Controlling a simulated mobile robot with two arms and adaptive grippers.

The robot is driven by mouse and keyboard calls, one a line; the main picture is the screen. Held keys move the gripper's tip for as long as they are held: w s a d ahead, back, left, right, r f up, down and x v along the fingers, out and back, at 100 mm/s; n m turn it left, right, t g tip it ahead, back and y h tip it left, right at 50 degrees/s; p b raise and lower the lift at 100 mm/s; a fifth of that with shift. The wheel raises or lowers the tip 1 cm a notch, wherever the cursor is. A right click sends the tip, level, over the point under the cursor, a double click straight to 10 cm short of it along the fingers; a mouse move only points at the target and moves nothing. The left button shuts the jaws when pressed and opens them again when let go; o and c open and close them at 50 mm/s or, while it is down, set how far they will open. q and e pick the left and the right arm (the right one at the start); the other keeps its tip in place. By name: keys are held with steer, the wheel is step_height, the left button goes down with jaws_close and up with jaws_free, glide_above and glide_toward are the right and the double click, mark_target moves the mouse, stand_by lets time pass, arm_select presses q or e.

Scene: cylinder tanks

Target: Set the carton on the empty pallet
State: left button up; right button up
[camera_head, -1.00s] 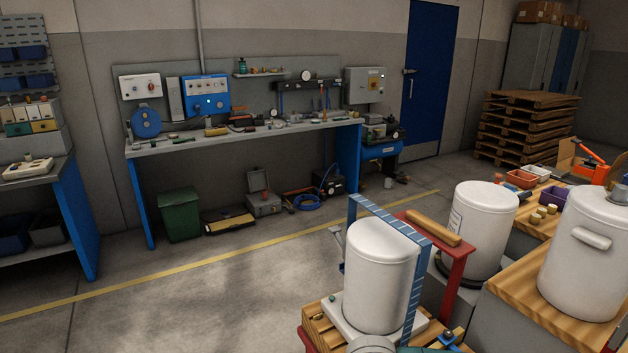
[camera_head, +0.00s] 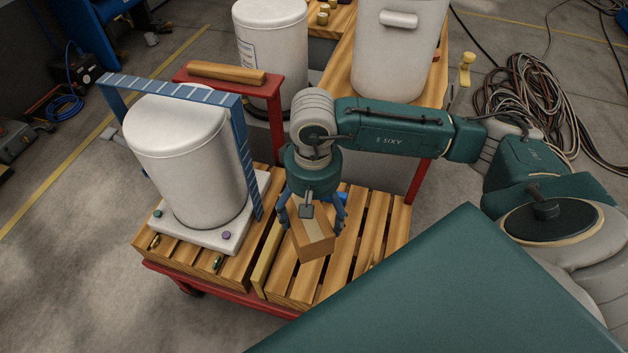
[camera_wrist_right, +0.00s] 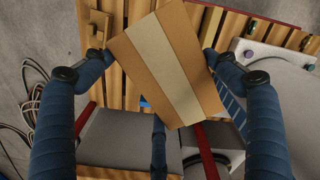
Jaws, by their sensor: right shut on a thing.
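The carton (camera_head: 312,246), a small brown box with a paler tape strip, is in my right gripper (camera_head: 311,216). The blue fingers are shut around its sides, and it looks tilted and turned. The wrist view shows the carton (camera_wrist_right: 168,62) between the fingers. The carton is over the empty slatted wooden pallet (camera_head: 375,222) on the right half of a red-framed cart; I cannot tell whether it touches the slats. The other pallet (camera_head: 168,262) on the left half bears a white tank on a pale base. My left gripper is not in view.
The white tank (camera_head: 190,165) with a blue striped frame (camera_head: 243,150) stands close left of the carton. A red stand (camera_head: 275,100) and more white tanks (camera_head: 400,50) are behind. Coiled cables (camera_head: 530,105) lie on the floor at right.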

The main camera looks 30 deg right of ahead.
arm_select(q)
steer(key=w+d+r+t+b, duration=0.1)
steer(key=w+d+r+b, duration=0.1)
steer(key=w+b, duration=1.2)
arm_select(e)
steer(key=w+d+f+m+b, duration=0.3)
steer(key=w+d+m+b, duration=0.3)
steer(key=w+d, duration=0.55)
arm_select(q)
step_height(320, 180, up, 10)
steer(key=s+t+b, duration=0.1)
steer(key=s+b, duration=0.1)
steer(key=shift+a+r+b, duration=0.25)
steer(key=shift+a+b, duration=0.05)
steer(key=shift+b, duration=0.05)
arm_select(e)
steer(key=shift+m, duration=0.8)
steer(key=f, duration=0.6)
steer(key=w+a+f, duration=0.1)
steer(key=f, duration=0.6)
steer(key=a+f, duration=0.1)
steer(key=f, duration=0.5)
steer(key=shift+w+f, duration=0.2)
steer(key=shift+w, duration=0.05)
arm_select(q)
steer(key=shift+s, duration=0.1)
arm_select(e)
steer(key=o, duration=1.5)
steer(key=shift+c, duration=0.2)
